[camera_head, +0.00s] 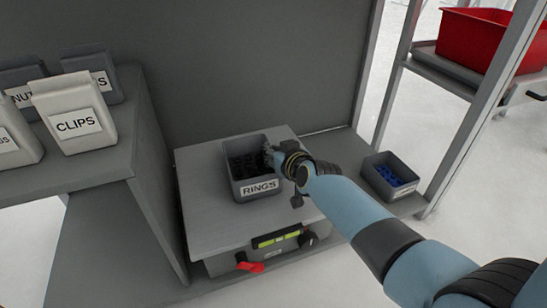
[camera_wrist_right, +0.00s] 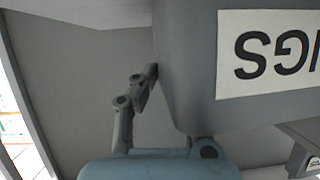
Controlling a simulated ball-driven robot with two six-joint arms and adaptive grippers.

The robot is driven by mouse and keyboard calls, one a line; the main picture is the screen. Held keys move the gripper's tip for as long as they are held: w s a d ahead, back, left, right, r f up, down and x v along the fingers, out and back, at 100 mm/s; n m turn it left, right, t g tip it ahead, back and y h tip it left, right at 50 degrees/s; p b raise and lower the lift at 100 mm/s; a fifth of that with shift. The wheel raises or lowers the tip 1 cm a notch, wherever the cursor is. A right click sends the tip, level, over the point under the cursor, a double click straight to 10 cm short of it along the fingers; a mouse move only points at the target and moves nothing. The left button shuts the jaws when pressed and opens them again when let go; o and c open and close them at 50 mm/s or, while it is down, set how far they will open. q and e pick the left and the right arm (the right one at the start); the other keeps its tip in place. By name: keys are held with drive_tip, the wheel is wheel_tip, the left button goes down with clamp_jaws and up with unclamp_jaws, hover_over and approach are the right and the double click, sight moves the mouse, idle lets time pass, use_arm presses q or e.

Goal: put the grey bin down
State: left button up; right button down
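The grey bin (camera_head: 240,188), labelled RINGS, is upright over the grey platform of a scale (camera_head: 205,222), with dark pieces inside. Whether its base touches the platform is unclear. My right gripper (camera_head: 275,158) is at the bin's right wall. In the right wrist view the bin (camera_wrist_right: 185,70) fills the upper right, its label upside down. There one finger of my right gripper (camera_wrist_right: 178,105) lies against the outside of the wall. The other goes over the rim and is mostly hidden by the bin, so the wall is between them. My left gripper is not in view.
A grey bin with blue pieces (camera_head: 390,176) stands right of the scale. A shelf at left holds several bins, including a pale CLIPS bin (camera_head: 75,115). A red crate (camera_head: 478,40) is on a rack at upper right. A grey panel (camera_head: 240,60) stands behind.

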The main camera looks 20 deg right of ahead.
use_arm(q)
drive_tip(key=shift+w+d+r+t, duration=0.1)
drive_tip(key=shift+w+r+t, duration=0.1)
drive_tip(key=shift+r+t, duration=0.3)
use_arm(e)
drive_tip(key=shift+f, duration=0.2)
drive_tip(key=c, duration=1.5)
unclamp_jaws()
drive_tip(key=shift+p+v, duration=0.5)
drive_tip(key=shift+v, duration=0.55)
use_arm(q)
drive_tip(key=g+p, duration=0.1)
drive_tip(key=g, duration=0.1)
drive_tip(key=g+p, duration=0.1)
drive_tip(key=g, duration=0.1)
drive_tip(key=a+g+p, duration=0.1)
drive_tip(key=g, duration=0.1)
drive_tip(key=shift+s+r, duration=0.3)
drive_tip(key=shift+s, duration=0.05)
use_arm(e)
drive_tip(key=s+d+r+g, duration=0.2)
drive_tip(key=s, duration=1)
drive_tip(key=s+d+r+g, duration=0.1)
drive_tip(key=s+r+g, duration=0.1)
drive_tip(key=s, duration=1.1)
drive_tip(key=s+d+r+g+h, duration=0.1)
drive_tip(key=s+d+r+g, duration=0.1)
drive_tip(key=s, duration=1.1)
drive_tip(key=shift+d+r, duration=0.3)
drive_tip(key=shift+r, duration=0.1)
